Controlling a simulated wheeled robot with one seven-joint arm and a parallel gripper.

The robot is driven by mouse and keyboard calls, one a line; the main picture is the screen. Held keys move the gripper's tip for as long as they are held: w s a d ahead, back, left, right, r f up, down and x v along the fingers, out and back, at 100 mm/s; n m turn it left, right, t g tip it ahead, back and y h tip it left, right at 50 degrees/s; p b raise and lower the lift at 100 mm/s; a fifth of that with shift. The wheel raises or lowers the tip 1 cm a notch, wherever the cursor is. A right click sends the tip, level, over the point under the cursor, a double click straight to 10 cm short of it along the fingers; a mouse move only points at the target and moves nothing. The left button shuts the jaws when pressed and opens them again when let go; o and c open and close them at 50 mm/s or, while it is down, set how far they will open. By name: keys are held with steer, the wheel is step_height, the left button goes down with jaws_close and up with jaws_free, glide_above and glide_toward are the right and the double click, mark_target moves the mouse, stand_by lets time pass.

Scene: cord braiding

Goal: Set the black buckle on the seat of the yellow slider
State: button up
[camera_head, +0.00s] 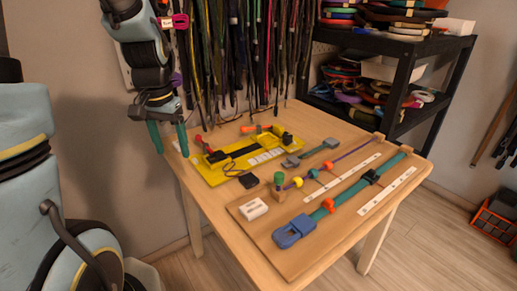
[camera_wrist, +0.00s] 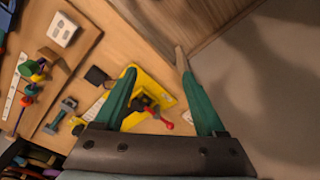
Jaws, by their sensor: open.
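A small flat black piece (camera_head: 249,181), which looks like the black buckle, lies on the wooden table in front of the yellow fixture. It also shows in the wrist view (camera_wrist: 96,76), left of my fingers. The yellow fixture (camera_head: 211,176) carries a black strip, white labels, dark blocks and red and orange handles; I cannot clearly tell which part is the slider's seat. It also shows in the wrist view (camera_wrist: 160,88), between and below my fingers. My gripper (camera_head: 168,150) is open and empty, pointing down above the table's left edge, left of the fixture; its green fingers (camera_wrist: 158,76) are apart.
A wooden board (camera_head: 290,262) holds a teal strap with a blue buckle (camera_head: 295,232) and a cord with coloured beads. A white block (camera_head: 253,208) sits on its near left corner. A grey-ended teal piece (camera_head: 311,153) lies behind. Cords hang on the wall behind.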

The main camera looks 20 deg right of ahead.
steer(key=d+f+m+b, duration=0.2)
steer(key=d+m, duration=0.2)
steer(key=d, duration=0.6)
steer(key=m, duration=0.4)
glide_above(248, 179)
step_height(248, 179, down, 2)
steer(key=shift+g, duration=0.4)
step_height(248, 179, down, 10)
steer(key=shift+w+f, duration=0.1)
steer(key=shift+f, duration=0.15)
steer(key=c, duration=1.1)
steer(key=shift+r+p, duration=2.3)
steer(key=shift+r, duration=0.7)
steer(key=shift+w, duration=0.1)
steer(key=shift+w+a+p, duration=0.25)
steer(key=shift+w+a, duration=0.15)
steer(key=shift+w, duration=1.8)
steer(key=shift+w+a+p, duration=0.25)
steer(key=shift+w+a, duration=0.2)
steer(key=shift+w, duration=1.7)
steer(key=shift+w+a+p, duration=0.25)
steer(key=shift+w+a, duration=0.15)
steer(key=shift+w, duration=1.8)
